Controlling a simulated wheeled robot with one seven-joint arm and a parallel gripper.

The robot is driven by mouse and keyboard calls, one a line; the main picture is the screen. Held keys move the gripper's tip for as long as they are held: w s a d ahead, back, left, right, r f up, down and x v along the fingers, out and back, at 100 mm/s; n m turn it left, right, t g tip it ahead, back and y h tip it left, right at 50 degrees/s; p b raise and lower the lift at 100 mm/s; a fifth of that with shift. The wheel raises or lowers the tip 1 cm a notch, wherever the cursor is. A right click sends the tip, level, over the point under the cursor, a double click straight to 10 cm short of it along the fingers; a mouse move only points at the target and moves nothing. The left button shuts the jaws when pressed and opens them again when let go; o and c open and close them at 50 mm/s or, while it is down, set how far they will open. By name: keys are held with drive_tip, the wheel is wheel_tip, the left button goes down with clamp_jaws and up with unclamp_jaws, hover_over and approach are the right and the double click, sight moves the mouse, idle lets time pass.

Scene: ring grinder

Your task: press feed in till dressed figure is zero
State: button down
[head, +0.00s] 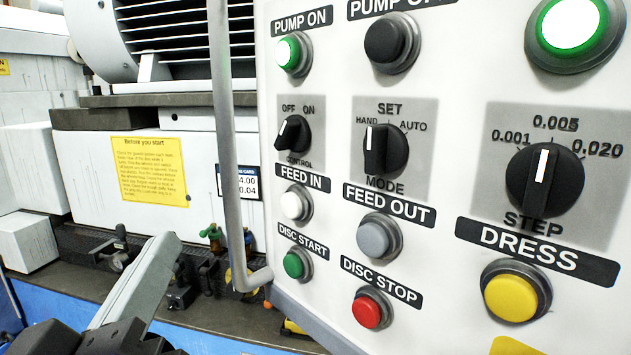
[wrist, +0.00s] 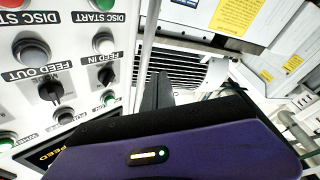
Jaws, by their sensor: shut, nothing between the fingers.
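The white FEED IN button (head: 296,205) is on the upright control panel, below the CONTROL knob (head: 292,134). It also shows in the wrist view (wrist: 105,43), where the panel appears upside down. The MODE knob (head: 384,150) points near HAND. The STEP knob (head: 545,180) points near 0.005. The yellow DRESS button (head: 516,297) is at lower right. I see no readable dressed figure. My gripper (wrist: 163,82) is shut and empty, with its dark fingers in front of the purple wrist housing. It is apart from the panel, to the right of FEED IN in the wrist view.
The grey FEED OUT button (head: 378,238), green DISC START (head: 298,263) and red DISC STOP (head: 371,310) are close to FEED IN. A grey upright rail (head: 226,130) runs along the panel's left edge. A yellow notice (head: 150,168) and a partly hidden card (head: 243,186) are behind.

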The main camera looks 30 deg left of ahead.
sight(293, 205)
drive_tip(key=shift+w+d+r+m+t+h+p, duration=0.15)
drive_tip(key=shift+d+r+t+p, duration=0.1)
drive_tip(key=shift+d, duration=0.2)
drive_tip(key=shift+d+r+m+t+h+p, duration=0.15)
drive_tip(key=shift+d+t+p, duration=0.1)
drive_tip(key=shift+d, duration=0.15)
drive_tip(key=shift+w, duration=0.15)
drive_tip(key=w+d+p, duration=0.2)
drive_tip(key=w+d, duration=0.1)
drive_tip(key=w, duration=0.5)
drive_tip(key=shift+p, duration=0.4)
drive_tip(key=shift+w, duration=0.15)
idle(1.4)
drive_tip(key=shift+w+d, duration=0.1)
drive_tip(key=shift+w, duration=0.2)
